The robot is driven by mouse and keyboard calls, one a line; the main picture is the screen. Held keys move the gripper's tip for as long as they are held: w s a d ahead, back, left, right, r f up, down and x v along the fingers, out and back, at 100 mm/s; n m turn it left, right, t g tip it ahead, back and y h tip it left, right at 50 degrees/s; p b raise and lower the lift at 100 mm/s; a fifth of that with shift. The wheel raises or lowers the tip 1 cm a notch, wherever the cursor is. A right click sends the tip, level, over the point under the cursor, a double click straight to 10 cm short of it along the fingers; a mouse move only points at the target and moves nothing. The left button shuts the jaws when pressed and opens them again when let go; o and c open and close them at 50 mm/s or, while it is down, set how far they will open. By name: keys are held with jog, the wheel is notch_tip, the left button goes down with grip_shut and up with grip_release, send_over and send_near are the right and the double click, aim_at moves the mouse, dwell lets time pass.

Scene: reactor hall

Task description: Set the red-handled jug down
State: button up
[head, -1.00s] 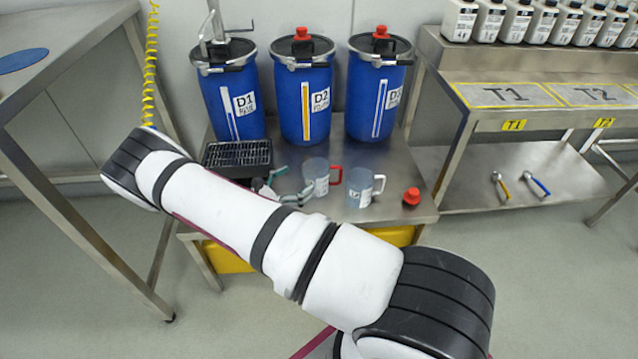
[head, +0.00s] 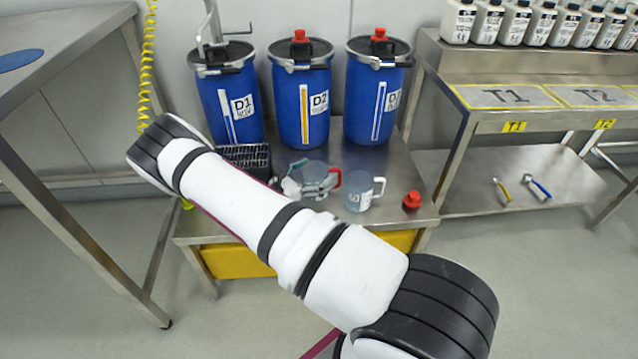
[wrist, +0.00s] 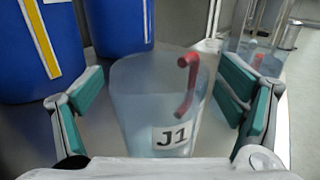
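The red-handled jug (head: 318,171) is clear plastic and stands on the low steel table, in front of the blue drums. In the wrist view the jug (wrist: 150,95) looks upright, with a J1 label and its red handle toward the right. My gripper (head: 312,190) is at the jug in the head view. In the wrist view my gripper (wrist: 160,105) is open, with teal-padded fingers on both sides of the jug. A gap shows on the left; on the right I cannot tell whether the pad touches. The jug's base is hidden.
A white-handled jug (head: 360,191) stands close on the right, with a red cap (head: 412,200) beyond it. A black grated tray (head: 245,158) is to the left. Blue drums D1 (head: 232,110), D2 (head: 290,110) and another (head: 362,100) stand behind.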

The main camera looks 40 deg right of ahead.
jog(key=c, duration=1.2)
